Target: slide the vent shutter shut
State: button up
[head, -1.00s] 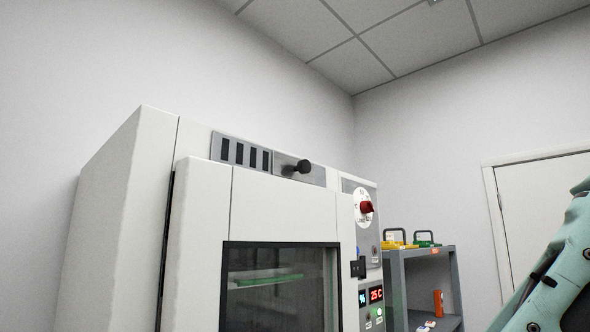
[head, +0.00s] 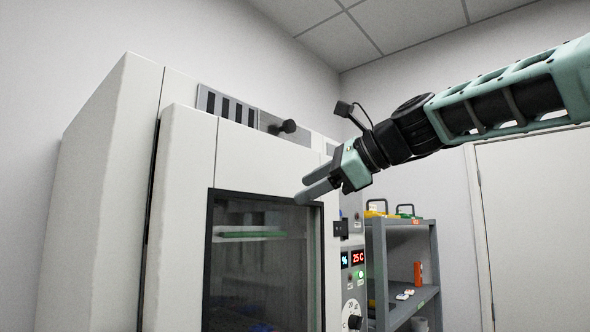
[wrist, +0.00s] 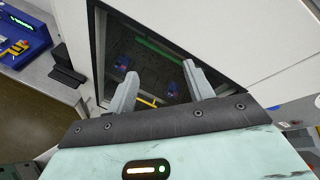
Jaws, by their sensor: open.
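The vent shutter (head: 299,132) is a grey plate with a dark round knob (head: 288,126), at the top front of the white cabinet (head: 90,180). To its left the dark vent slots (head: 228,107) are uncovered. My gripper (head: 303,192) is in front of the cabinet's window, below and slightly right of the knob, apart from it. Its fingers point left and a little down. In the wrist view my gripper (wrist: 160,90) shows two spread grey fingers with nothing between them, facing the window. The shutter is not in the wrist view.
The cabinet door has a dark window (head: 255,280). A control panel with a red display (head: 358,258) is on its right. A grey shelf (head: 402,225) with cases stands further right. A blue tray (wrist: 20,35) shows in the wrist view.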

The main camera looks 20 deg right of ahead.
jog(key=s+d+r+m+t+b, duration=0.1)
jog(key=s+d+r+m+t, duration=0.1)
jog(key=d+r+m, duration=0.45)
jog(key=s+d+r+m+t, duration=0.1)
jog(key=s+d+r+t, duration=0.15)
jog(key=r, duration=0.65)
jog(key=p, duration=0.5)
send_near(292, 125)
jog(key=shift+y, duration=0.3)
jog(key=x, duration=0.9)
jog(key=shift+w+d+f, duration=0.1)
jog(key=shift+f, duration=0.05)
